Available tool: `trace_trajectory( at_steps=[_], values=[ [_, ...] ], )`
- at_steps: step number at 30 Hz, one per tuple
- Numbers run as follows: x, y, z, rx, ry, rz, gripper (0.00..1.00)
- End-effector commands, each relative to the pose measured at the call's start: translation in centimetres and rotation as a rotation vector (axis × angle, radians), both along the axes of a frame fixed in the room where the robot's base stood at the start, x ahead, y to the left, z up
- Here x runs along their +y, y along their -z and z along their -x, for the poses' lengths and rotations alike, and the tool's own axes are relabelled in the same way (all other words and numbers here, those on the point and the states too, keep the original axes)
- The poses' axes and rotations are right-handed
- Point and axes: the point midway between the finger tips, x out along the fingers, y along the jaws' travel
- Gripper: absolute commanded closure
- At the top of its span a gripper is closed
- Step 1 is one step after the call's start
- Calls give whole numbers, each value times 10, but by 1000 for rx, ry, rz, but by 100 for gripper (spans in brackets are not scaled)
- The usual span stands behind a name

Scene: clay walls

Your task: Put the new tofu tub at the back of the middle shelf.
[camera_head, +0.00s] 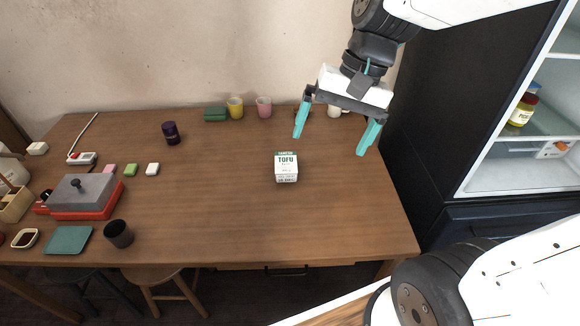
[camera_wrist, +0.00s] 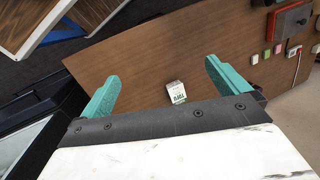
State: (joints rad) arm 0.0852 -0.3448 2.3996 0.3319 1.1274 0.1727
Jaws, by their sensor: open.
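The tofu tub (camera_head: 286,168) is a small white box with green lettering, standing upright on the wooden table (camera_head: 225,210). My gripper (camera_head: 332,145) is open and empty, above the table's right part, with its teal fingers apart. In the wrist view the tofu tub (camera_wrist: 176,91) lies beyond the gap between the fingertips (camera_wrist: 160,72), not touching them. The fridge (camera_head: 520,130) stands open at the right, and its shelves show only in part. A jar with a yellow label (camera_head: 523,108) is on one shelf.
Cups (camera_head: 235,107) and a green block (camera_head: 215,114) stand along the back of the table. A dark cup (camera_head: 171,133), a red grill (camera_head: 88,197), a black tumbler (camera_head: 118,233) and small blocks fill the left side. The table around the tub is clear. Stools (camera_head: 170,283) stand in front.

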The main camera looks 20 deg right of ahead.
Motion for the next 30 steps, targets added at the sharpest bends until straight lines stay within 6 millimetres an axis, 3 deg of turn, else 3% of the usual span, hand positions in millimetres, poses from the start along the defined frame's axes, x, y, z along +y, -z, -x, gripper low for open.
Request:
trace_trajectory(
  at_steps=[1,8,15,21,24,30],
  values=[
    [1,10,-20,39,70,-45,0],
    [1,61,-111,191,430,-242,0],
    [-20,148,-196,364,841,-408,0],
    [-43,224,-238,487,1133,-498,0],
    [-51,250,-249,526,1227,-522,0],
    [-53,275,-257,556,1302,-541,0]
  ],
)
